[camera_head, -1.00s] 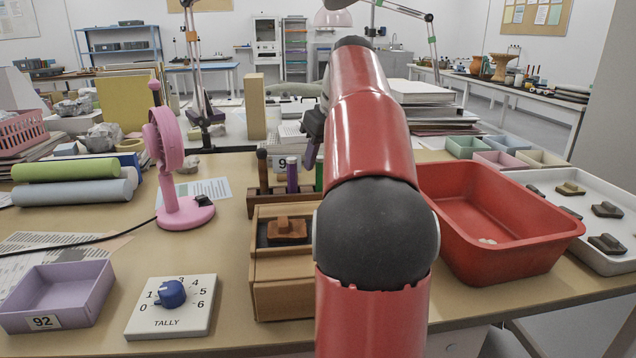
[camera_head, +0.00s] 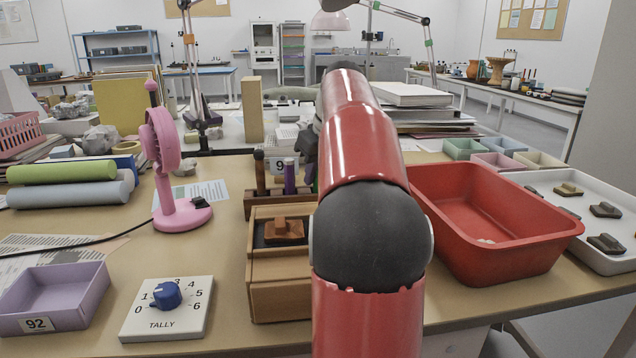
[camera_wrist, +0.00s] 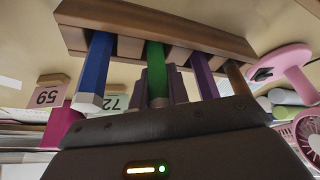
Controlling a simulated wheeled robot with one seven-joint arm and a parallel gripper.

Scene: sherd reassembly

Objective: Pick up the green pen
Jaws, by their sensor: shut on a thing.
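The green pen (camera_wrist: 156,58) stands in a slotted wooden rack (camera_wrist: 150,20), which appears upside down at the top of the wrist view. My gripper (camera_wrist: 157,80) is shut on the green pen, with grey fingers on either side of it. The far end of the pen meets the rack, and I cannot tell whether it is seated or lifted slightly. In the head view my red arm hides the green pen and most of my gripper, while the rack's left part (camera_head: 250,207) shows.
A blue pen (camera_wrist: 95,70) and a purple pen (camera_wrist: 202,75) stand close on either side, with a brown stick (camera_wrist: 237,78) beyond. A pink fan (camera_head: 165,170) stands left of the rack. A wooden box (camera_head: 265,285) is in front, and a red tub (camera_head: 470,265) is right.

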